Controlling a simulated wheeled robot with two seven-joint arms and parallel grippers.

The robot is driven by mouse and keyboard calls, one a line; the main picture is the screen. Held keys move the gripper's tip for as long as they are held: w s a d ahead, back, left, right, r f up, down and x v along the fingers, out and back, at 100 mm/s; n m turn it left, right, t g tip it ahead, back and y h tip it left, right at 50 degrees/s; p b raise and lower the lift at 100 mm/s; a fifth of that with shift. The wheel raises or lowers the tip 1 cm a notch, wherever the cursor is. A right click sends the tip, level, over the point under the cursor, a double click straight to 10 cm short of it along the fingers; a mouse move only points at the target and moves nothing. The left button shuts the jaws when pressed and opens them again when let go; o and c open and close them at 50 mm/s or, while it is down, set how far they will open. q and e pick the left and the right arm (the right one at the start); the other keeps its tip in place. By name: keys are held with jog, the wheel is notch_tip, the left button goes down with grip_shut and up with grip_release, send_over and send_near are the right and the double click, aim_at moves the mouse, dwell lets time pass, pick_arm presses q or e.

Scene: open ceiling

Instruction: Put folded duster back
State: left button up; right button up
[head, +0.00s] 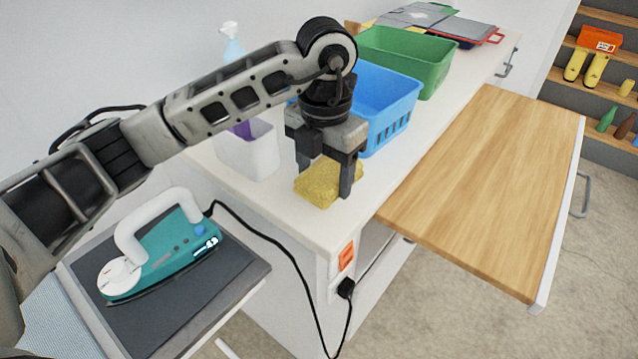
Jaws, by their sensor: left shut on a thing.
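The folded duster (322,184) is a yellow, soft-looking block at the near end of the white countertop (385,182). My left gripper (325,180) points down over it, with its fingers shut on the duster. One dark finger shows on the duster's right side; the other finger is partly behind the duster's upper left. I cannot tell whether the duster touches the counter or is just above it. My right gripper does not show.
A wooden board (490,190) extends at right.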

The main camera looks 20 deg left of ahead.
aim_at(319, 171)
pick_arm(q)
jog(key=shift+a+f, duration=0.3)
jog(key=f+p, duration=0.1)
jog(key=f, duration=0.2)
jog(key=shift+a+f, duration=0.1)
jog(key=shift+a, duration=0.1)
jog(key=shift+w+f, duration=0.1)
jog(key=shift+f, duration=0.35)
jog(key=o, duration=1)
jog(key=shift+r, duration=0.1)
jog(key=shift+c, duration=0.2)
jog(key=shift+r, duration=0.5)
notch_tip(319, 171, up, 11)
jog(key=shift+r+b, duration=0.2)
jog(key=shift+b, duration=0.3)
